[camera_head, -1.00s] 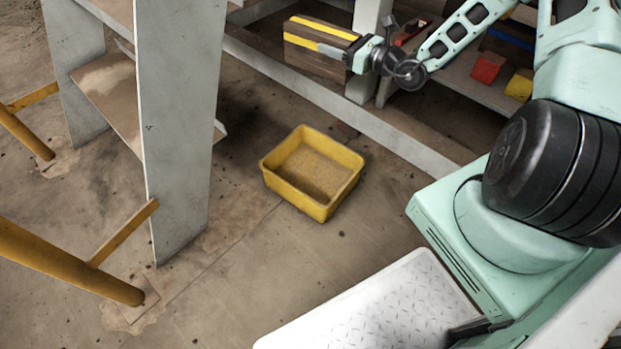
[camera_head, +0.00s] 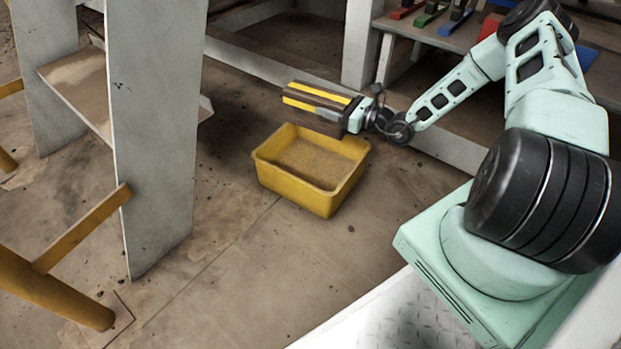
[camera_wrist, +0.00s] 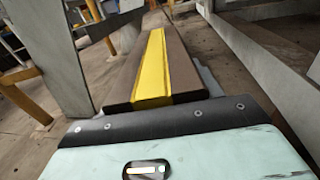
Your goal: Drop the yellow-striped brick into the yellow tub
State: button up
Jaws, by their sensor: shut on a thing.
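The brown brick with yellow stripes (camera_head: 312,108) is held out to the left by my gripper (camera_head: 342,118), which is shut on its right end. In the head view the brick appears just above the back rim of the yellow tub (camera_head: 341,193), overlapping its far edge in the picture. The tub stands on the floor, and the part of its inside that shows looks empty. In the wrist view the brick (camera_wrist: 188,62) extends away from my gripper (camera_wrist: 165,108), with one yellow stripe along its top. The tub is not visible in the wrist view.
A grey upright panel (camera_head: 160,130) with a shelf stands left of the tub. Yellow bars (camera_head: 50,285) are at the lower left. A grey frame and a shelf with several coloured pieces (camera_head: 430,14) stand behind. Floor in front of the tub is clear.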

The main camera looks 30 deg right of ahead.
jog(key=shift+s+a+f+b, duration=0.15)
jog(key=shift+f+b, duration=0.55)
jog(key=shift+f, duration=0.75)
notch_tip(320, 180, down, 6)
jog(key=b, duration=0.6)
jog(key=shift+r, duration=0.1)
jog(key=o, duration=1.9)
jog(key=shift+s, duration=0.1)
jog(key=shift+s+d, duration=0.25)
jog(key=shift+s, duration=0.05)
jog(key=p+v, duration=0.8)
jog(key=v, duration=0.8)
jog(key=shift+s+p, duration=0.3)
